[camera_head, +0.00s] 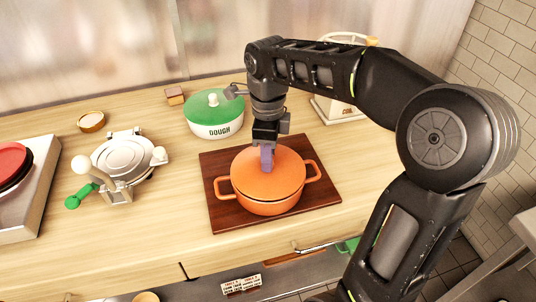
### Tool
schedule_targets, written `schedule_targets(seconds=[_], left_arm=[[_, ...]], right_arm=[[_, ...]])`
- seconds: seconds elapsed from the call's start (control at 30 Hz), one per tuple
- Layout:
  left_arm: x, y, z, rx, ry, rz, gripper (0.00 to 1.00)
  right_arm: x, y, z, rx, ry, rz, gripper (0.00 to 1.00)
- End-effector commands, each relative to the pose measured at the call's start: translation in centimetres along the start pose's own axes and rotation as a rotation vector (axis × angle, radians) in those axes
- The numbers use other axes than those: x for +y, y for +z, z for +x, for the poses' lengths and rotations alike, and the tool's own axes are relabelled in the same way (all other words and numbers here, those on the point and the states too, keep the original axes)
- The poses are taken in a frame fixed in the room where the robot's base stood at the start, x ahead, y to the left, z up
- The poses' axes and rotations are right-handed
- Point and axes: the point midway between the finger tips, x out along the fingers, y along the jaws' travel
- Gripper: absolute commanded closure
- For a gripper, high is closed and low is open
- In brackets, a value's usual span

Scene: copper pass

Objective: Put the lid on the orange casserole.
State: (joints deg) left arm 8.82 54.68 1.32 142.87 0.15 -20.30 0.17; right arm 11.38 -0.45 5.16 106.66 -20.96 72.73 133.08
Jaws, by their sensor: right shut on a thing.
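The orange casserole (268,205) stands on a dark wooden board (225,218) on the counter, a loop handle at each side. Its orange lid (243,175) covers the top of the pot and looks level. I cannot tell whether it rests fully on the rim. My right gripper (266,157) comes down from above and is shut at the lid's centre, on its knob, which the fingers hide. My left gripper is not in view.
A green-lidded white dough pot (216,128) stands behind the board. A white scale (338,112) stands behind my right arm.

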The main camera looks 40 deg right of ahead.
Motion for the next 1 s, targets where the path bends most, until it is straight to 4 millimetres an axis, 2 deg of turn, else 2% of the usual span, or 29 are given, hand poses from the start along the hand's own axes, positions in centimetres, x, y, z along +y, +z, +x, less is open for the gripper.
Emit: schedule_targets(seconds=[0.17,0.2,0.5,0.7,1.0], left_arm=[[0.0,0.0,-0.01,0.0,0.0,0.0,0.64],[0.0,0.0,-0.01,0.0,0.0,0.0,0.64],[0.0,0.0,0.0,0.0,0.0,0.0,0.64],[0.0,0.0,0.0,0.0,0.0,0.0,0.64],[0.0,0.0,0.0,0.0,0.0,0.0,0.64]], right_arm=[[-0.01,0.01,-0.02,0.0,0.0,0.0,1.0],[-0.01,0.01,-0.02,0.0,0.0,0.0,0.73],[0.0,0.0,-0.01,0.0,0.0,0.0,0.49],[0.01,-0.01,0.02,0.0,0.0,0.0,0.47],[0.0,0.0,0.01,0.0,0.0,0.0,0.22]])
